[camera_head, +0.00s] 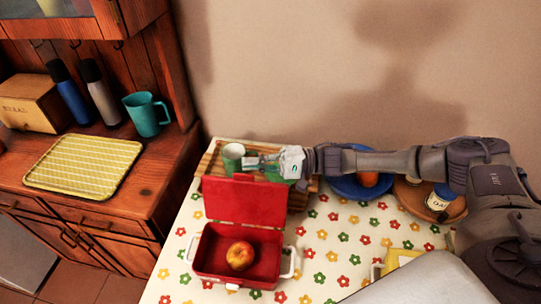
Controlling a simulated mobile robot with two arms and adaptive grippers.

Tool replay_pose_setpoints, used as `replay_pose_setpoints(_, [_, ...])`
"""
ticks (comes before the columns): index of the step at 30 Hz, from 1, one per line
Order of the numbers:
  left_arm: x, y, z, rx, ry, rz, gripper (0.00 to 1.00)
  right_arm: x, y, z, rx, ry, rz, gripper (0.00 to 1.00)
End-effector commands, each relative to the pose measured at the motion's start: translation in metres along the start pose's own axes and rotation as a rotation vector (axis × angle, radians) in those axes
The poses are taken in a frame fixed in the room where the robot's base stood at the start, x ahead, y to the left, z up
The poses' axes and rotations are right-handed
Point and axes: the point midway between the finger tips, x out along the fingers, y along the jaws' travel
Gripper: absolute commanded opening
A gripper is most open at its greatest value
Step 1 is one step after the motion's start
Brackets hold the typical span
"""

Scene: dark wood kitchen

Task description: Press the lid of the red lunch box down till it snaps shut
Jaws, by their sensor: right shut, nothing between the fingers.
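The red lunch box (205,262) stands on the flowered tablecloth with its lid (245,198) raised upright at the back. An apple (240,255) lies inside it. White latches (289,262) show at its left and right sides. My right gripper (250,162) is shut and empty. In the picture it shows just above the lid's top edge, pointing left; the gap between them is hard to judge. My left gripper is not in view.
A green cup (233,157) stands on a wooden board (208,162) behind the lid. A blue plate (345,185) and a round wooden board (412,200) with a jar lie to the right, partly behind my right arm. A yellow-framed item (400,259) is at front right.

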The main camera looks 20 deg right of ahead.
Motion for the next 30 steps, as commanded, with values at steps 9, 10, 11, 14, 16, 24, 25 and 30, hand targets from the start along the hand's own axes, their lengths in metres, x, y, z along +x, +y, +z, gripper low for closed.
replay_pose_setpoints(9, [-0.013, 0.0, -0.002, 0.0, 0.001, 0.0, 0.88, 0.004, 0.0, 0.026, 0.001, 0.005, 0.001, 0.0])
replay_pose_setpoints(10, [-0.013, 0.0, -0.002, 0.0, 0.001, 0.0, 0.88, 0.004, 0.0, 0.026, 0.001, 0.005, 0.001, 0.0])
replay_pose_setpoints(11, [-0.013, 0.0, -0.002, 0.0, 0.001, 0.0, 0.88, 0.004, 0.0, 0.026, 0.001, 0.005, 0.001, 0.0])
replay_pose_setpoints(14, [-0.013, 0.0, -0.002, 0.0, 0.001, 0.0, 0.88, 0.004, 0.001, 0.026, 0.001, 0.005, 0.001, 0.0])
replay_pose_setpoints(16, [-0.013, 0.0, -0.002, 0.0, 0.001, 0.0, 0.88, 0.004, 0.001, 0.026, 0.001, 0.005, 0.001, 0.0])
replay_pose_setpoints(24, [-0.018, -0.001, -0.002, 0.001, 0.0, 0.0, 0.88, 0.005, -0.002, 0.029, -0.017, 0.005, 0.006, 0.0])
replay_pose_setpoints(25, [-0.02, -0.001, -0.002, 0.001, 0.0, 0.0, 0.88, 0.005, -0.003, 0.03, -0.024, 0.005, 0.008, 0.0])
replay_pose_setpoints(30, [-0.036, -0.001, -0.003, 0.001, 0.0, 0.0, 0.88, 0.008, -0.007, 0.04, -0.092, 0.003, 0.026, 0.0])
